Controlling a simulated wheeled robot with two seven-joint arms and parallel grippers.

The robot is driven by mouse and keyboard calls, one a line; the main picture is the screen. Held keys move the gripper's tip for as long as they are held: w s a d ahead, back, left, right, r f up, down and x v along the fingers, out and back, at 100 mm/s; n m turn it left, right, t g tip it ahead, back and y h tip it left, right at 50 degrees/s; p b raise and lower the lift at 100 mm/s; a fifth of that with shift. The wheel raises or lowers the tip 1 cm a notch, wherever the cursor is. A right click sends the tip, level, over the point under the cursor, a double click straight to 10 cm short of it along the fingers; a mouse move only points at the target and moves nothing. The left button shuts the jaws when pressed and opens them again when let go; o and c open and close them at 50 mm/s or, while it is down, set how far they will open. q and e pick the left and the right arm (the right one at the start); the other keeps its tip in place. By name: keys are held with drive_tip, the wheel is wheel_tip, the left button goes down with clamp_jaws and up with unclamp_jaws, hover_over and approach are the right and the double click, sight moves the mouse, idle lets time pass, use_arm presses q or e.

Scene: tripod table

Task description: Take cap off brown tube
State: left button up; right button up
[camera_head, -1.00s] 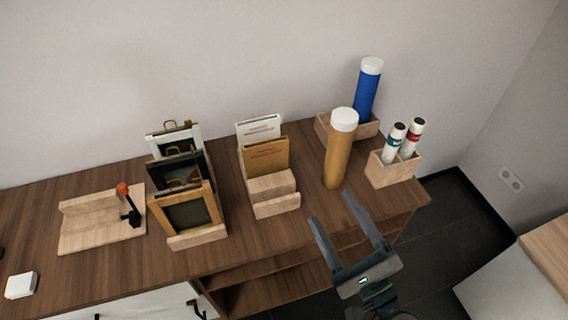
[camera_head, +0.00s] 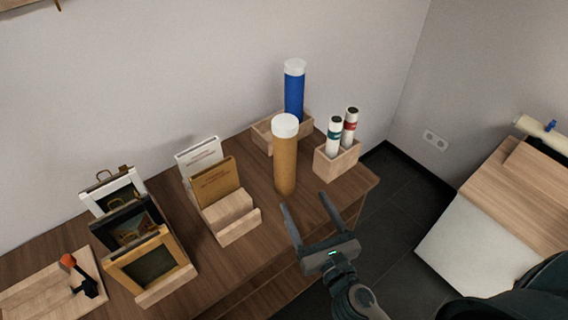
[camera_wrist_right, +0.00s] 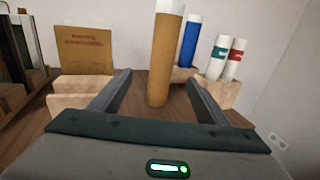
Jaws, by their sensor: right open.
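The brown tube (camera_head: 285,166) stands upright on the wooden table (camera_head: 262,240), with its white cap (camera_head: 285,126) on top. In the right wrist view the brown tube (camera_wrist_right: 165,60) stands ahead of the fingers, between their lines, and only the lower part of its cap (camera_wrist_right: 170,6) shows. My right gripper (camera_head: 306,217) is open and empty, in front of the tube and below its cap, apart from it. It also shows in the right wrist view (camera_wrist_right: 158,95). My left gripper is not in view.
A blue tube (camera_head: 294,95) stands in a wooden box behind the brown tube. Two white tubes stand in a small wooden holder (camera_head: 337,163) to its right. A book stand (camera_head: 228,222) and picture frames (camera_head: 150,262) are to the left.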

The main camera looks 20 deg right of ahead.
sight(287, 165)
drive_tip(key=w+p, duration=0.1)
drive_tip(key=w, duration=0.4)
drive_tip(key=w+p, duration=0.2)
drive_tip(key=w, duration=0.4)
drive_tip(key=shift+a+r+p, duration=0.15)
drive_tip(key=shift+p, duration=0.15)
drive_tip(key=shift+w, duration=0.55)
drive_tip(key=shift+w+p, duration=0.35)
drive_tip(key=shift+w, duration=0.05)
drive_tip(key=w, duration=0.2)
drive_tip(key=w+p, duration=0.1)
drive_tip(key=w, duration=0.1)
drive_tip(key=shift+d+r, duration=0.15)
drive_tip(key=shift+d, duration=0.05)
drive_tip(key=shift+w, duration=0.2)
drive_tip(key=shift+c, duration=0.5)
